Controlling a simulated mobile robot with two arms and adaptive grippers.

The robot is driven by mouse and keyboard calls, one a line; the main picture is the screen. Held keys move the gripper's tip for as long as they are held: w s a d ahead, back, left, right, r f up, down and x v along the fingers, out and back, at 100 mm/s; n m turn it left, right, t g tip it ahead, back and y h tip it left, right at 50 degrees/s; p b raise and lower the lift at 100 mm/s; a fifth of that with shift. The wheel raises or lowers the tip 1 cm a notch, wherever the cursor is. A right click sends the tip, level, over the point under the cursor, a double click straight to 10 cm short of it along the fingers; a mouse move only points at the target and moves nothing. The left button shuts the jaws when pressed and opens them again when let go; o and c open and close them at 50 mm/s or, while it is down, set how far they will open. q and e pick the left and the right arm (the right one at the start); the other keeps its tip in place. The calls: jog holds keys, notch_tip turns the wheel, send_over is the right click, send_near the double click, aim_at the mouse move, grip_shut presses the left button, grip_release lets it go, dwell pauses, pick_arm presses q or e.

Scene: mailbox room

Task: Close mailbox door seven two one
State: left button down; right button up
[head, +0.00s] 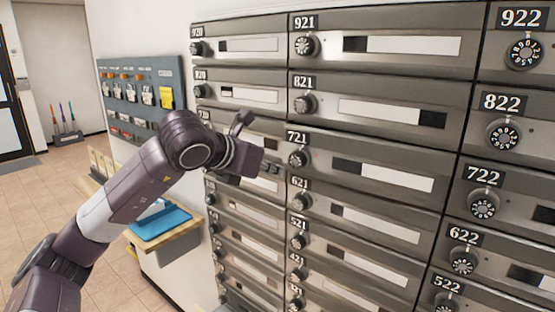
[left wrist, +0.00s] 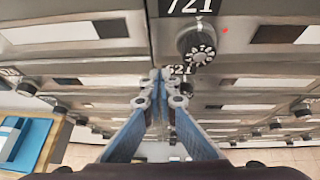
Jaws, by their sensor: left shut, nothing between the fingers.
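Mailbox door 721 (head: 385,174) is a grey metal front with a black-and-white slot strip, a number plate and a round dial (head: 299,158) at its left end. It looks about flush with the doors around it; I cannot tell whether it is fully shut. In the left wrist view the 721 plate and dial (left wrist: 197,45) are at the top, close to the camera. My left gripper (head: 276,168) is shut and empty, just left of the 721 dial and in front of the neighbouring column. Its closed fingers (left wrist: 158,78) point toward the mailbox wall. Contact cannot be told. My right gripper is out of view.
Doors 821 (head: 370,108) above and 621 (head: 370,218) below look closed. Door 722 (head: 510,207) is to the right. A shelf with a blue folder (head: 160,221) and a key board (head: 140,95) are at left. Tiled floor lies open at far left.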

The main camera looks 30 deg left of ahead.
aim_at(284, 162)
pick_arm(q)
jog(key=shift+w, duration=0.9)
jog(key=shift+w+m+h+p, duration=0.65)
jog(key=shift+w+m+h, duration=0.25)
jog(key=shift+w, duration=0.4)
jog(key=shift+a+r, duration=0.1)
jog(key=shift+a, duration=0.05)
jog(key=shift+r, duration=0.15)
jog(key=shift+a, duration=0.1)
